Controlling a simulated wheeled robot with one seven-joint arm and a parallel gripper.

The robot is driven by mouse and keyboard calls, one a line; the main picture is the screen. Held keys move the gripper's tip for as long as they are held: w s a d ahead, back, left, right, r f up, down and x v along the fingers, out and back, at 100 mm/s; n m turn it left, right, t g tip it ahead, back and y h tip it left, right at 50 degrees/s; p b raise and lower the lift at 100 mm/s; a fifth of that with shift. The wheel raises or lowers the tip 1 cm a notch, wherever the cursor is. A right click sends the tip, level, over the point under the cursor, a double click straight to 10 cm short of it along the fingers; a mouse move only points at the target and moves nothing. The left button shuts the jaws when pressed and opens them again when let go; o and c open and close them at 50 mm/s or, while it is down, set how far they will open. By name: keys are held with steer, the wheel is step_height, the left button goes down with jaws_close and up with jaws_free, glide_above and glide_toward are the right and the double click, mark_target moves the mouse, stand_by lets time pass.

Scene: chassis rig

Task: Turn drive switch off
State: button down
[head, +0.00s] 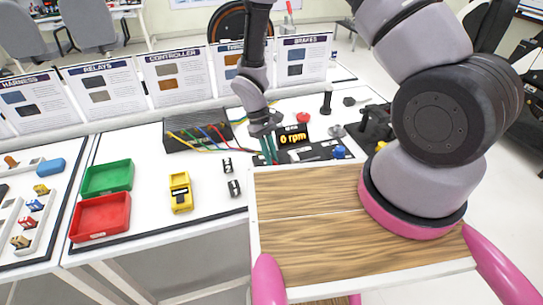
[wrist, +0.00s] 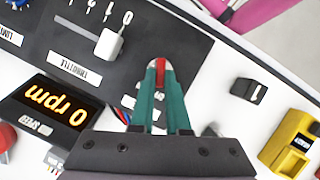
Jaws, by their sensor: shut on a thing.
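My gripper (wrist: 158,78) has green fingers closed around a small red-tipped lever (wrist: 159,64), which I take for the drive switch, at the edge of the black control panel (wrist: 185,35). The fingers hide most of the switch and its label, so its position cannot be read. In the head view my gripper (head: 268,157) reaches down to the left end of the panel (head: 312,153), and the switch is hidden there. The speed display (wrist: 45,103) reads 0 rpm. It also shows in the head view (head: 293,138).
A white throttle lever (wrist: 110,42) stands beside the fingers near its 0 mark. A red button (head: 303,117) and a blue knob (head: 339,152) are nearby. A yellow meter (head: 181,193), black blocks (head: 234,188), a green tray (head: 107,178) and a red tray (head: 100,216) lie left.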

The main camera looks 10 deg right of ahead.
steer(key=shift+a+n, duration=0.1)
steer(key=shift+n, duration=0.5)
steer(key=shift+t, duration=0.3)
steer(key=c, duration=0.9)
jaws_free()
steer(key=v, duration=1)
steer(key=shift+a+r, duration=0.3)
